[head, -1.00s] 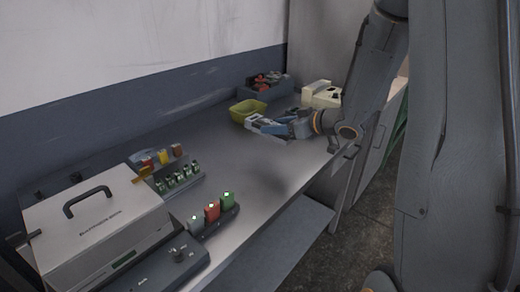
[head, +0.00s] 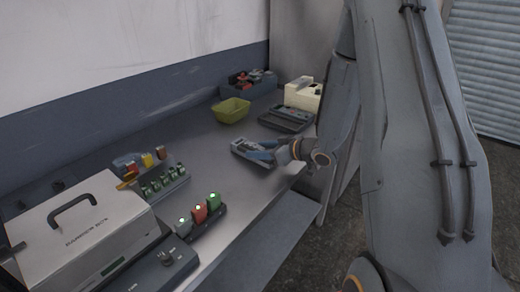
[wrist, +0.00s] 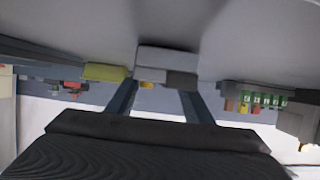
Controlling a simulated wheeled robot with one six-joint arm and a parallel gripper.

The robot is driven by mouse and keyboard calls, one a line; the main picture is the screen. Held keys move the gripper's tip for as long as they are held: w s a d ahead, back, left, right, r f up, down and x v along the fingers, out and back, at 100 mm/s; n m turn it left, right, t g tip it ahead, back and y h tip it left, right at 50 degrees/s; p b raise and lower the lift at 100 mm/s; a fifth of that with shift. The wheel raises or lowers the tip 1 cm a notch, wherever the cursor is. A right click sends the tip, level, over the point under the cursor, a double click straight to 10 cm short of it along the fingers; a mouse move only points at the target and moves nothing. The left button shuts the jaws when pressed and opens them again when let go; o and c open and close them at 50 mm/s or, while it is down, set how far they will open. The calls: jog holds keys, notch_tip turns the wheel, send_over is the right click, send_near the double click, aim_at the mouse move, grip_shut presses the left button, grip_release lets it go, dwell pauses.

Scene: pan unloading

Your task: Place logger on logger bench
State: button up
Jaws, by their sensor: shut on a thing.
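The logger, a small grey box-shaped device (head: 243,150), is held at the front half of the long grey bench (head: 215,165). My gripper (head: 264,152), with blue fingers, is shut on it from the right side in the head view. In the wrist view the logger (wrist: 167,60) sits between the two finger tips of my gripper (wrist: 162,88), showing pale and darker grey faces. Part of the logger is hidden by the fingers. I cannot tell whether its underside touches the bench top.
A dark compartmented tray (head: 287,119) lies behind my gripper. A yellow-green bin (head: 231,110), a dark crate of parts (head: 249,84) and a cream device (head: 303,94) stand farther back. A lidded metal case (head: 82,225) and a red-green-grey block row (head: 201,216) stand nearer left. The mid-bench is clear.

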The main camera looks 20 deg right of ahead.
jog(key=shift+f, duration=0.1)
jog(key=o, duration=1.4)
